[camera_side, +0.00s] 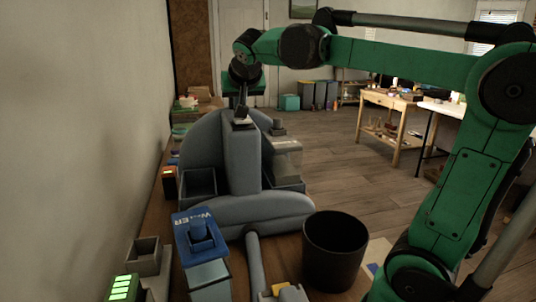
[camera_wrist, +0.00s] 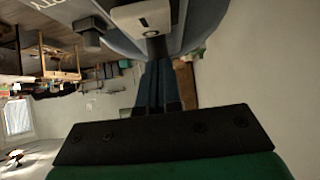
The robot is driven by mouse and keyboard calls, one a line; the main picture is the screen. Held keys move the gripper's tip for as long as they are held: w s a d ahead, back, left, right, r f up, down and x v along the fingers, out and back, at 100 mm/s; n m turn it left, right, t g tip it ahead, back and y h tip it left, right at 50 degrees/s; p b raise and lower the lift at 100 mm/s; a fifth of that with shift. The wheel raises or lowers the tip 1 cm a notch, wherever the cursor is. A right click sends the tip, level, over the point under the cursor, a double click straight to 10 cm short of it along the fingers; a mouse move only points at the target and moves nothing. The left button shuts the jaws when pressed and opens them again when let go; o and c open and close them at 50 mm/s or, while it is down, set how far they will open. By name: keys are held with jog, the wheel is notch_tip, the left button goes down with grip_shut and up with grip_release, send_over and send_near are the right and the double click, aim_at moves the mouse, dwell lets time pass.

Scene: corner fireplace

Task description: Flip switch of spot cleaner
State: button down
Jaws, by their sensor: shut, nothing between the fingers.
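The spot cleaner (camera_side: 242,160) is a grey-blue machine standing on the wooden surface, with a tall central body. Its switch area (camera_side: 242,121) is a small light and dark piece on top of that body. In the wrist view, a pale panel (camera_wrist: 142,20) with a small dark mark shows at the top. My gripper (camera_side: 242,103) points down just above the top of the cleaner. In the wrist view its fingers (camera_wrist: 156,62) are together, with nothing between them, and their tips reach close to the panel. I cannot tell whether they touch the switch.
A wall (camera_side: 80,120) runs along the left. Open floor (camera_side: 330,155) lies to the right, with a wooden table (camera_side: 392,103) beyond.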

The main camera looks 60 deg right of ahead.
notch_tip(320, 180, up, 3)
jog(key=shift+w+d+r, duration=0.1)
jog(key=shift+d, duration=0.05)
jog(key=w+d+r+v, duration=0.1)
jog(key=v, duration=0.8)
jog(key=shift+s+a+r, duration=0.2)
jog(key=shift+r, duration=0.3)
jog(key=x, duration=0.3)
jog(key=f+x, duration=0.1)
jog(key=x, duration=0.1)
jog(key=s+a+x, duration=0.1)
jog(key=x, duration=0.2)
jog(key=shift+w+d+f, duration=0.25)
jog(key=shift+f, duration=0.3)
jog(key=shift+s+a+f, duration=0.1)
jog(key=shift+s+a, duration=0.1)
jog(key=shift+a, duration=0.1)
jog(key=f+v, duration=0.1)
jog(key=v, duration=0.8)
jog(key=shift+s+a, duration=0.35)
jog(key=shift+s, duration=0.05)
